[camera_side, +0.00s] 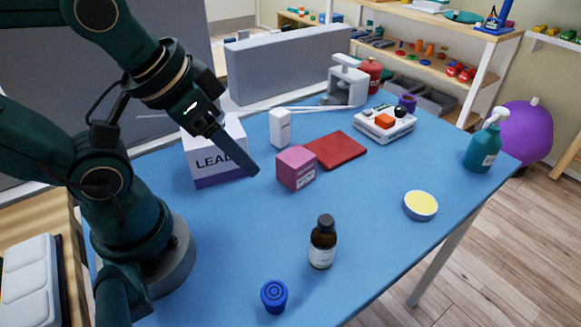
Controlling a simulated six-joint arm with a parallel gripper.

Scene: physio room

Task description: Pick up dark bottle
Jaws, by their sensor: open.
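The dark bottle (323,243) stands upright on the blue table near its front edge. It has a black cap and a white label. My gripper (243,163) is in the air, up and to the left of the bottle and well apart from it. It shows in front of the white box marked LEAD. The fingers overlap from this side and nothing shows between them; the jaws are open.
A blue round cap (274,296) stands left of and nearer than the bottle. A pink box (296,168), a red flat block (336,150) and a white box (214,150) lie behind. A yellow-topped tin (420,205) and a teal pump bottle (484,147) stand right. Table around the bottle is clear.

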